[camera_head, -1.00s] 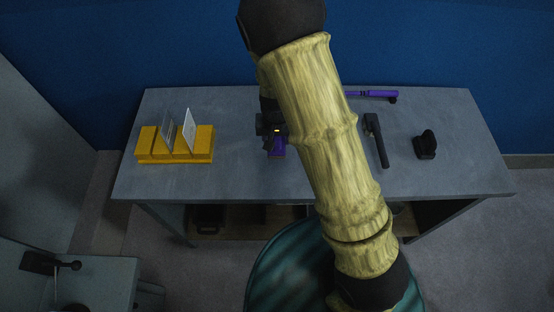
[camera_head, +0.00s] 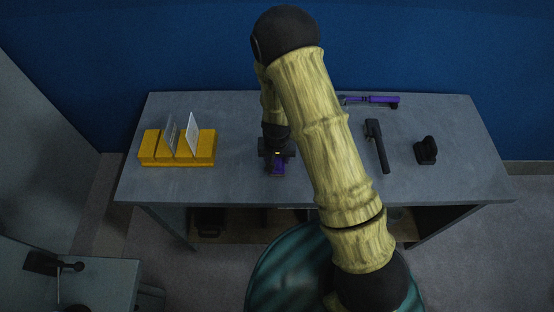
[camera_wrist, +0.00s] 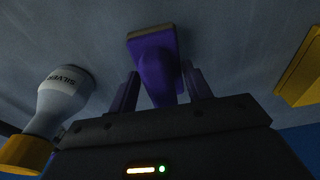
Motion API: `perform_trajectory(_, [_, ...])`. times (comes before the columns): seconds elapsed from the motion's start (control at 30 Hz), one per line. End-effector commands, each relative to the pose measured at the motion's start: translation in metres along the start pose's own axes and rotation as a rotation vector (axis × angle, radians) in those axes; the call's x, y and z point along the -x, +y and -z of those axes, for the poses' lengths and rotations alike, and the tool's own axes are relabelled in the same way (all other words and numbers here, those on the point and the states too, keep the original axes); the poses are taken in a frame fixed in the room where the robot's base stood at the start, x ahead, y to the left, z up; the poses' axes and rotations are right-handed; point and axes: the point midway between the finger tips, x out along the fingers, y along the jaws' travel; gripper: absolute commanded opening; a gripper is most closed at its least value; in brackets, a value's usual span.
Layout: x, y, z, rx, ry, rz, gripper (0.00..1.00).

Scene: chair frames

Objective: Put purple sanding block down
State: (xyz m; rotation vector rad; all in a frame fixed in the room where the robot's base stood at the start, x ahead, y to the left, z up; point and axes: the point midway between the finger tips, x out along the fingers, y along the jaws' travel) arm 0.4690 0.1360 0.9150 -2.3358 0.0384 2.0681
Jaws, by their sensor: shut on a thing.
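The purple sanding block (camera_wrist: 154,64) is between the two purple fingers of my gripper (camera_wrist: 160,84) in the wrist view. It has a pale strip along its far end. In the head view the block (camera_head: 277,169) is a small purple shape below my gripper (camera_head: 276,155), over the middle-left of the grey table (camera_head: 235,185). My gripper is shut on it. The wrist view shows the grey surface beyond the block; I cannot tell whether the block touches it.
A yellow slotted holder (camera_head: 178,161) with upright cards stands at left. A white-and-yellow item labelled SILVER (camera_wrist: 62,95) is beside my gripper in the wrist view. A purple-handled tool (camera_head: 372,100), black tool (camera_head: 376,147) and black object (camera_head: 426,151) lie right of my arm.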

Motion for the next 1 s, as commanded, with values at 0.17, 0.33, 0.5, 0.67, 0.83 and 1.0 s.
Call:
perform_trajectory(0.17, [-0.017,0.001,-0.002,-0.002,0.001,0.000,0.17])
perform_trajectory(0.33, [-0.018,0.000,-0.002,-0.001,0.002,0.001,0.17])
perform_trajectory(0.5, [-0.021,0.000,-0.002,-0.001,0.001,0.000,0.17])
perform_trajectory(0.67, [-0.021,0.000,-0.002,-0.001,0.001,0.000,0.71])
perform_trajectory(0.83, [-0.021,0.000,-0.002,-0.001,0.001,0.000,0.71])
perform_trajectory(1.0, [-0.019,0.000,-0.002,-0.001,0.001,0.000,0.71])
